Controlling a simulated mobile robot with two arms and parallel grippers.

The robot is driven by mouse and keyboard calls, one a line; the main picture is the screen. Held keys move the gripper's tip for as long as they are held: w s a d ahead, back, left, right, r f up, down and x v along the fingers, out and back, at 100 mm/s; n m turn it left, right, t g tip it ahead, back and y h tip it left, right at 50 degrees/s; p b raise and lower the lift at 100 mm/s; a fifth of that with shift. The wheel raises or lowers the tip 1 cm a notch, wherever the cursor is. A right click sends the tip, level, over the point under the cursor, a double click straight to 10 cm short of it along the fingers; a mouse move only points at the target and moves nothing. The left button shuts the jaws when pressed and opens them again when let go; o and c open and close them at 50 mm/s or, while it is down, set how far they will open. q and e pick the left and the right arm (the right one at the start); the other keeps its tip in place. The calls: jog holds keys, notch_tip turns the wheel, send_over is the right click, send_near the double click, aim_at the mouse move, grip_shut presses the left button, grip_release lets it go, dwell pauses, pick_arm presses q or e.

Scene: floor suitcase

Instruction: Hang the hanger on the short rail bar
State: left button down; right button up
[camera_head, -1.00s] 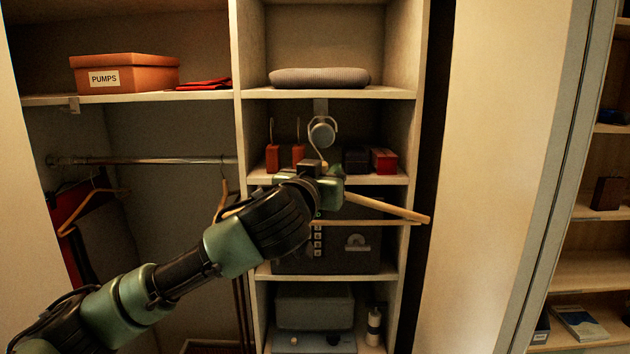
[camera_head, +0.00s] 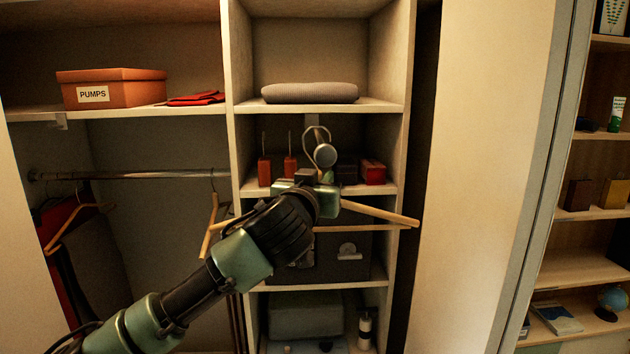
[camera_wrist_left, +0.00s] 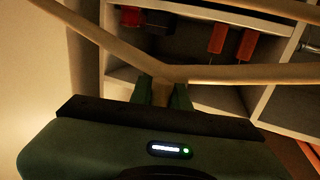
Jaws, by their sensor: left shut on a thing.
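The wooden hanger (camera_head: 380,212) is in my left gripper (camera_head: 322,181), which is shut on it near the neck. In the left wrist view, the hanger (camera_wrist_left: 240,73) forks above the gripper fingers (camera_wrist_left: 160,92). The short rail bar (camera_head: 325,155) shows nearly end-on as a grey round end below the shelf with the grey cushion. The metal hook (camera_head: 304,141) arches above and left of this end in the picture; I cannot tell whether it is around the bar or in front of it. My right gripper is not in view.
Shelf walls (camera_head: 397,140) flank the bar. Red objects (camera_head: 373,172) stand on the shelf behind it, and a dark box (camera_head: 345,258) is below. A longer rail (camera_head: 130,175) with other hangers (camera_head: 75,228) is at left. A pale panel (camera_head: 490,180) stands at right.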

pick_arm(q)
jog(key=shift+a+r+p, duration=0.65)
jog(key=shift+a+r, duration=0.3)
jog(key=shift+a, duration=1.9)
jog(key=s+b, duration=0.1)
jog(key=s, duration=0.6)
jog(key=shift+a, duration=0.45)
jog(key=shift+s, duration=0.1)
jog(key=shift+a+b, duration=0.1)
jog(key=shift+b, duration=0.2)
